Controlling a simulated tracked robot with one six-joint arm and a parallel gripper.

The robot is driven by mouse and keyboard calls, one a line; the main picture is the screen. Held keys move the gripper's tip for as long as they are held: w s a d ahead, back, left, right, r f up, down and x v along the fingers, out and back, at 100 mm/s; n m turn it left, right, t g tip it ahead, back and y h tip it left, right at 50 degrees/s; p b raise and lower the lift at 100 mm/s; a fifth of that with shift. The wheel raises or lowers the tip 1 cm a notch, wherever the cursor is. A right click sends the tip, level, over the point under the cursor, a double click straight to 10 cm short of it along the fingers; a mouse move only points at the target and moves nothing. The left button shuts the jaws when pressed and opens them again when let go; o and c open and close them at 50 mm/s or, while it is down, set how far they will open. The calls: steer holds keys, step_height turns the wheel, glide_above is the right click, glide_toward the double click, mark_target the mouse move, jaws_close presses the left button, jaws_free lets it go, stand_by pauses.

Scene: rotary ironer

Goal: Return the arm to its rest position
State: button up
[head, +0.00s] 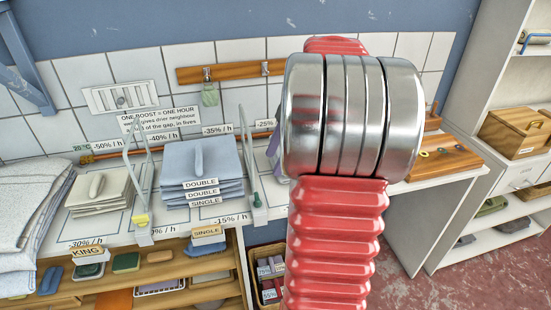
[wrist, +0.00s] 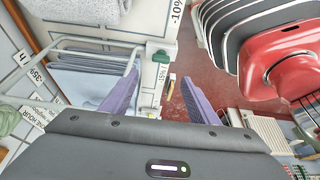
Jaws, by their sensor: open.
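My gripper (wrist: 160,76) shows in the wrist view as two purple fingers, set well apart with nothing between them. It is open and empty above the counter edge. In the head view my red arm and its silver joint fill the middle and hide most of the gripper. Only a small purple part shows at the joint's left edge. The folded blue linen stack (head: 200,172) lies on the counter left of my arm. It also shows in the wrist view (wrist: 88,80), left of the fingers.
Wire dividers (head: 137,170) stand on the counter (head: 105,232). Grey-white linen (head: 30,215) is piled at far left. A wooden hook rail (head: 230,72) is on the tiled wall. A shelf unit (head: 485,120) stands right. Red floor (head: 470,275) is open at lower right.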

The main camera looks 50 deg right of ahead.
stand_by(0.4)
step_height(320, 180, down, 4)
steer(key=s+a+m+h, duration=0.1)
steer(key=s+m, duration=0.1)
steer(key=m, duration=0.8)
steer(key=s+a+r+t+h, duration=0.1)
steer(key=s+a+r, duration=0.1)
steer(key=a, duration=1.4)
steer(key=s+a+r+m+t+h, duration=0.1)
steer(key=s+a+r+t, duration=0.1)
steer(key=a, duration=1.4)
steer(key=shift+s+r+h, duration=0.3)
steer(key=shift+s+r, duration=0.05)
steer(key=shift+s, duration=0.55)
steer(key=shift+a, duration=0.1)
steer(key=shift+c, duration=0.3)
